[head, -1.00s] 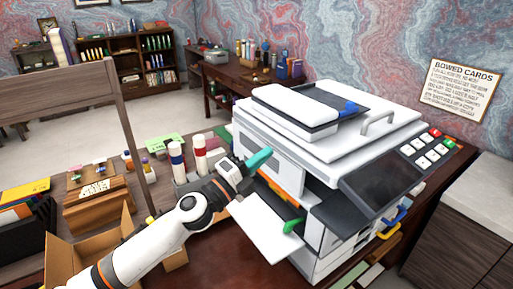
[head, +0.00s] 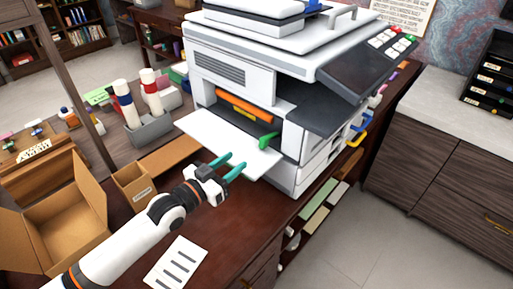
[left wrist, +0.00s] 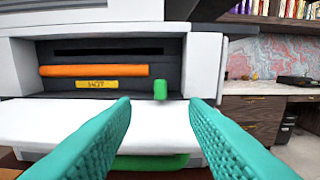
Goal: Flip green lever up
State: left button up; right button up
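The green lever (head: 267,142) sits at the printer's open front, by the inner end of the white flap (head: 225,140). In the left wrist view a small green part (left wrist: 160,90) stands up beyond the white flap, between my fingers. My left gripper (head: 233,165) has two teal fingers spread apart with nothing between them. It is at the flap's front edge, left of and nearer than the lever, and apart from it. In the left wrist view my left gripper (left wrist: 160,106) points into the printer opening. My right gripper is not in view.
The white printer (head: 270,60) stands on the dark desk, with an orange bar (head: 245,108) inside its opening. Another green piece (left wrist: 150,161) shows under the flap's edge. Cardboard boxes (head: 65,215) and a paper sheet (head: 176,262) lie at the left.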

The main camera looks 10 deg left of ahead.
aim_at(261, 141)
pick_arm(q)
jog(key=b+x, duration=0.4)
jog(key=x, duration=0.6)
jog(key=shift+w+d+f+b, duration=0.1)
jog(key=shift+w+d+b, duration=0.05)
jog(key=shift+b, duration=0.25)
jog(key=shift+w+d, duration=0.35)
jog(key=shift+w, duration=0.15)
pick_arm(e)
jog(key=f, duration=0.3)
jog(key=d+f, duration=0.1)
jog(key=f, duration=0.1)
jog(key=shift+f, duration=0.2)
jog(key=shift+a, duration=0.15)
pick_arm(q)
jog(key=shift+c, duration=0.6)
grip_shut()
